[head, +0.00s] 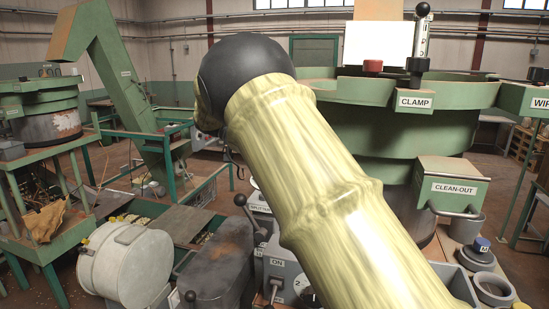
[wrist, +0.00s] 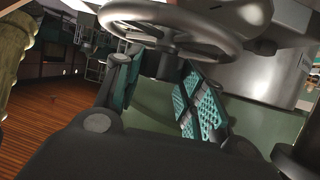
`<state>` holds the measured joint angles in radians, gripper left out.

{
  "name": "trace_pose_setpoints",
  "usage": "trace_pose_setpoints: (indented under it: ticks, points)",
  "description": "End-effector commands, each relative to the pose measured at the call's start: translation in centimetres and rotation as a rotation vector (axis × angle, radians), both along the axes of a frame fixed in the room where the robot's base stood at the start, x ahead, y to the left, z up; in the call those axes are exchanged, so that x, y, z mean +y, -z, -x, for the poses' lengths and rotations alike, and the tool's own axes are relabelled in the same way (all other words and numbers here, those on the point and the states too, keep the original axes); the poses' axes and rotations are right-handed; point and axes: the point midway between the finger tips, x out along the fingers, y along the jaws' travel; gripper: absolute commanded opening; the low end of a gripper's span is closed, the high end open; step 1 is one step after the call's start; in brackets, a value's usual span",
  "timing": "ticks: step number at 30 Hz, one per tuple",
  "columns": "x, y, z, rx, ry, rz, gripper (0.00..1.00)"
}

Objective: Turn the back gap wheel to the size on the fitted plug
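A grey metal handwheel (wrist: 175,22) with a broad rim fills the top of the wrist view; I cannot tell whether it is the back gap wheel, and I see no size marks on it. My gripper (wrist: 162,65) is open, its teal-padded fingers apart just below the wheel's rim, with nothing seen between them. I cannot tell whether a finger touches the rim. In the head view my arm hides the gripper and the wheel. No fitted plug can be made out.
A green hopper bowl (head: 400,125) with a CLAMP label stands behind my arm. A CLEAN-OUT box (head: 453,187) juts out at right. A grey ring (head: 493,289) lies at lower right. A pale drum (head: 125,265) and a lever (head: 247,212) stand left of my arm.

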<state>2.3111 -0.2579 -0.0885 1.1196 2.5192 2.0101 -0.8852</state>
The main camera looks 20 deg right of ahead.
Motion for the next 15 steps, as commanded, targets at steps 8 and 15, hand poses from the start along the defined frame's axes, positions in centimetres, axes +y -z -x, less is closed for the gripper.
trace_pose_setpoints:
  ticks: [8, 15]
  points:
    - [-0.03, 0.02, 0.02, 0.0, 0.001, -0.002, 0.59]
    - [0.0, 0.11, 0.04, 0.002, -0.001, -0.003, 0.59]
